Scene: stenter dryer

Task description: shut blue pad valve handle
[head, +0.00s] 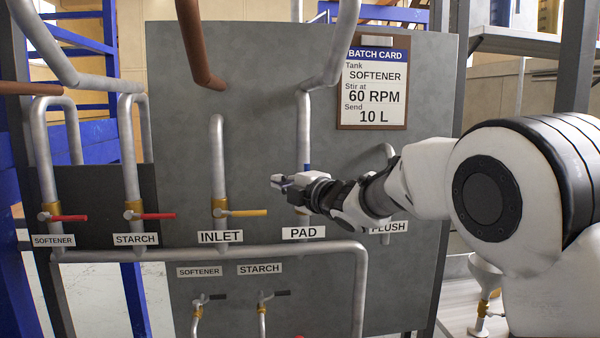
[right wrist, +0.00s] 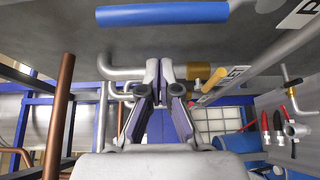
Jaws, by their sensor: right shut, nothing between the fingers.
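The blue pad valve handle (head: 307,168) shows as a short upright strip above my right gripper in the head view. Most of it is hidden behind the gripper. In the right wrist view the blue handle (right wrist: 162,13) lies along the top, parallel to the inlet pipe and apart from the fingers. The PAD label (head: 303,233) is below it. My right gripper (head: 276,183) points left in front of the pad pipe (head: 303,125). Its fingertips (right wrist: 160,68) are together with nothing between them. My left gripper is out of view.
The yellow INLET handle (head: 248,213) sticks out sideways left of the pad pipe. Red handles (head: 158,216) (head: 70,218) are farther left. A batch card (head: 375,90) hangs above right. A FLUSH pipe (head: 385,152) is partly hidden by my right arm. A horizontal pipe (head: 200,255) runs below.

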